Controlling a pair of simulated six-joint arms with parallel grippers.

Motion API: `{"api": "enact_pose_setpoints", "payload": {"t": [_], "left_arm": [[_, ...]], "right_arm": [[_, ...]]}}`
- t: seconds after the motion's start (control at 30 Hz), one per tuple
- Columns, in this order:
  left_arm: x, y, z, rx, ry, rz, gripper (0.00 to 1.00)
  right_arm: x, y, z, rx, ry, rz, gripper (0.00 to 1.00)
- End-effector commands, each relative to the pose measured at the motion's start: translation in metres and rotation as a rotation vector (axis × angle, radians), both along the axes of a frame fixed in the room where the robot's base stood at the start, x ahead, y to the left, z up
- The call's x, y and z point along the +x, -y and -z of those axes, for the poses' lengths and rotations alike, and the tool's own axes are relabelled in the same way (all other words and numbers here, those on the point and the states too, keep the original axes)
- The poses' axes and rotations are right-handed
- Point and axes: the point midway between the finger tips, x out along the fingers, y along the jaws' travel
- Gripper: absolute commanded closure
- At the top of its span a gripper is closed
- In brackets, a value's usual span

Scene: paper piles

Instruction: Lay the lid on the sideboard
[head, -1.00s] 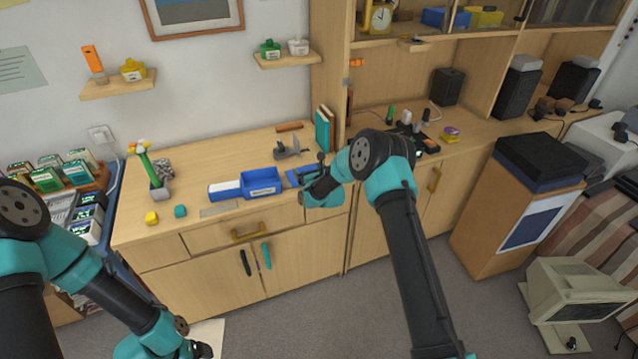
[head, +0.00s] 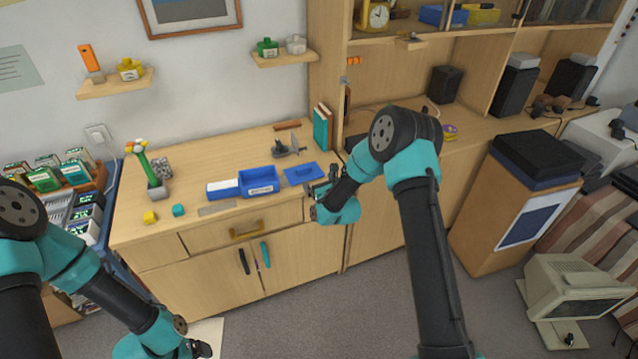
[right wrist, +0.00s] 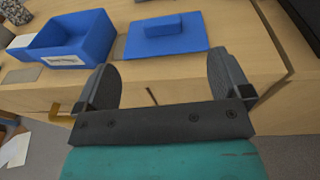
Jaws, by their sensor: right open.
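The lid (head: 303,173) is a flat blue plate with a raised blue block handle. It lies on the sideboard (head: 221,151) just right of a blue open box (head: 259,181) with a white label. In the right wrist view the lid (right wrist: 190,42) lies flat ahead of my fingers, and the box (right wrist: 70,38) is to its left. My right gripper (head: 316,191) is open and empty, in front of the lid near the sideboard's front edge; its fingers (right wrist: 168,92) are wide apart and apart from the lid. My left gripper (head: 198,349) is low at the bottom left, its jaws unclear.
A dark tool (head: 287,148) and upright books (head: 322,127) stand behind the lid. The right cabinet (head: 330,60) rises beside the sideboard.

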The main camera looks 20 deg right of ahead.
Motion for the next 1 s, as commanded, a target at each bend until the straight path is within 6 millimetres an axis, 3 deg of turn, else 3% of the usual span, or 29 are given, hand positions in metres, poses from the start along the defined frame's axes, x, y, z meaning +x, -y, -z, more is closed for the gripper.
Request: {"api": "enact_pose_setpoints", "payload": {"t": [0.63,0.77,1.0], "left_arm": [[0.000,0.000,0.000,0.000,0.000,0.000,0.13],[0.000,0.000,0.000,0.000,0.000,0.000,0.13],[0.000,0.000,0.000,0.000,0.000,0.000,0.13]], "right_arm": [[-0.007,-0.001,0.008,-0.067,-0.024,-0.017,0.04],[-0.023,-0.004,0.025,-0.215,-0.075,-0.060,0.04],[-0.072,-0.011,0.066,-0.614,-0.196,-0.244,0.04]]}}
